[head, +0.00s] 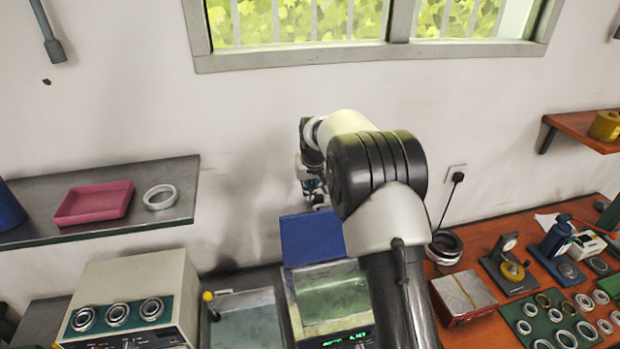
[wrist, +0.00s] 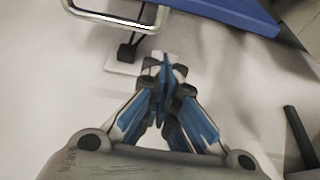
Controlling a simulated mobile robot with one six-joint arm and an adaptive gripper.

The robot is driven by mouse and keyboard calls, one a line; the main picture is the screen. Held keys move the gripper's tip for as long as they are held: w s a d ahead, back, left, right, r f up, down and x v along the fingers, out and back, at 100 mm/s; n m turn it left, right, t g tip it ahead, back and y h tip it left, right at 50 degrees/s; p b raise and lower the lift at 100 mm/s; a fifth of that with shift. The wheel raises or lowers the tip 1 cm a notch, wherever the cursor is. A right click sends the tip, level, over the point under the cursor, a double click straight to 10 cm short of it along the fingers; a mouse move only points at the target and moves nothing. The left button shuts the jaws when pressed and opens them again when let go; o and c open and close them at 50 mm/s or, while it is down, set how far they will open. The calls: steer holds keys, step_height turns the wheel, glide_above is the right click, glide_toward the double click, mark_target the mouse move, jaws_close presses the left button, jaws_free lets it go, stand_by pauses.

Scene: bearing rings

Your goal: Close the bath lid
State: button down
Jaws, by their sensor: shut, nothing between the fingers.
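The bath (head: 293,305) stands at the bottom centre of the head view, with greenish liquid inside and a lit green display on its front. Its blue lid (head: 311,238) is raised at the back edge, so the bath is open. The lid's blue panel (wrist: 240,10) shows at the top of the wrist view. My gripper (head: 318,200) is just above the lid's top edge, in front of the wall. In the wrist view my gripper (wrist: 167,75) has its blue fingers together and empty. A metal bar handle (wrist: 115,18) lies beyond the fingertips; I cannot tell whether they touch.
A grey tank (head: 245,315) with a yellow-knobbed lever is left of the bath. A white machine with bearing rings (head: 130,285) stands further left, under a shelf with a pink tray (head: 93,203). The wooden bench (head: 485,240) at right holds a box (head: 463,297), gauges and rings.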

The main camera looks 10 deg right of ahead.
steer(key=shift+s+f, duration=0.4)
steer(key=shift+s, duration=0.45)
steer(key=shift+s+f, duration=0.4)
steer(key=shift+s, duration=0.45)
steer(key=shift+f, duration=0.1)
